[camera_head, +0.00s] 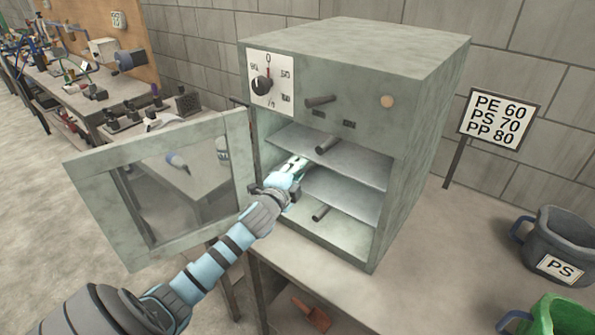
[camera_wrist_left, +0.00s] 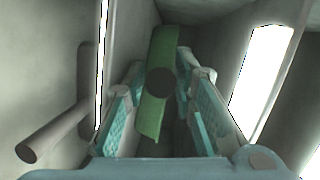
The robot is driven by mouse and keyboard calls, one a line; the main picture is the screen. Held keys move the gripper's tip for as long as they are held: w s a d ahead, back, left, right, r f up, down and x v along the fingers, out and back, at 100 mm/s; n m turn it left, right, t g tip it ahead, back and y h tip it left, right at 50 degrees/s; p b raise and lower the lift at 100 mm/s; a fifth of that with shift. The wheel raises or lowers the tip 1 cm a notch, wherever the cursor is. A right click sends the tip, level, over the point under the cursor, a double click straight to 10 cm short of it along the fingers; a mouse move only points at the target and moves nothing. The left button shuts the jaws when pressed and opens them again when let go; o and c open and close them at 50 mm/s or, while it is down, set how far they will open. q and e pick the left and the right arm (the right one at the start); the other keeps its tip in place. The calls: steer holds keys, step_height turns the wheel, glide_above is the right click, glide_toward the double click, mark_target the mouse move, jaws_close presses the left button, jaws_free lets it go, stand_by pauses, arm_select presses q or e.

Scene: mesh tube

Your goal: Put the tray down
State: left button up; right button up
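My left gripper (camera_head: 297,165) reaches into the open grey cabinet (camera_head: 405,150), at its middle level. In the left wrist view a green strip (camera_wrist_left: 152,120) with a dark round knob or handle end (camera_wrist_left: 160,82) lies between my fingers (camera_wrist_left: 163,75). The fingertips are close on both sides; whether they touch it is unclear. It may be the tray's front, but I cannot tell. Pale shelves or trays (camera_head: 345,195) show inside the cabinet; the gripper hides part of them. Dark handles stick out above (camera_head: 328,144) and below (camera_head: 321,212). My right gripper is out of view.
The windowed cabinet door (camera_head: 93,205) stands open to the left, beside my forearm. The table (camera_head: 440,270) is clear right of the cabinet up to a grey PS pot (camera_head: 565,240) and a green pot (camera_head: 562,318). A sign (camera_head: 499,117) stands behind.

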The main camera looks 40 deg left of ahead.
arm_select(q)
jaws_close()
steer(key=shift+s+d, duration=0.1)
steer(key=shift+s+d+p, duration=0.25)
steer(key=shift+d+p, duration=0.1)
steer(key=shift+d, duration=0.2)
steer(key=shift+s+d, duration=0.45)
